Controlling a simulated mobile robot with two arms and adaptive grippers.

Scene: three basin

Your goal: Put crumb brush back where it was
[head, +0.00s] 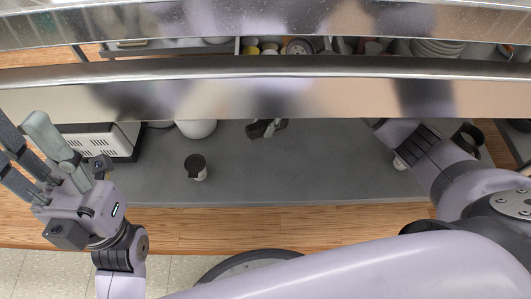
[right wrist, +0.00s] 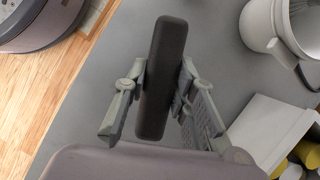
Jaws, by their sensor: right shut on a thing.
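The crumb brush (right wrist: 160,85) is a long black bar in the right wrist view, gripped across its middle. My right gripper (right wrist: 157,92) is shut on it, one grey finger on each side. In the head view the brush (head: 258,130) shows small and dark, just below the shiny shelf edge, over the grey counter (head: 300,175). The shelf hides much of my right gripper and wrist. Whether the brush touches the counter I cannot tell. My left gripper (head: 32,140) is open and empty at the left, fingers spread.
A black-and-white cup (head: 196,167) stands on the counter, with a white kettle (head: 196,128) behind it and a white toaster-like appliance (head: 95,140) at left. The metal shelf (head: 180,95) crosses above. The counter's middle front is clear.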

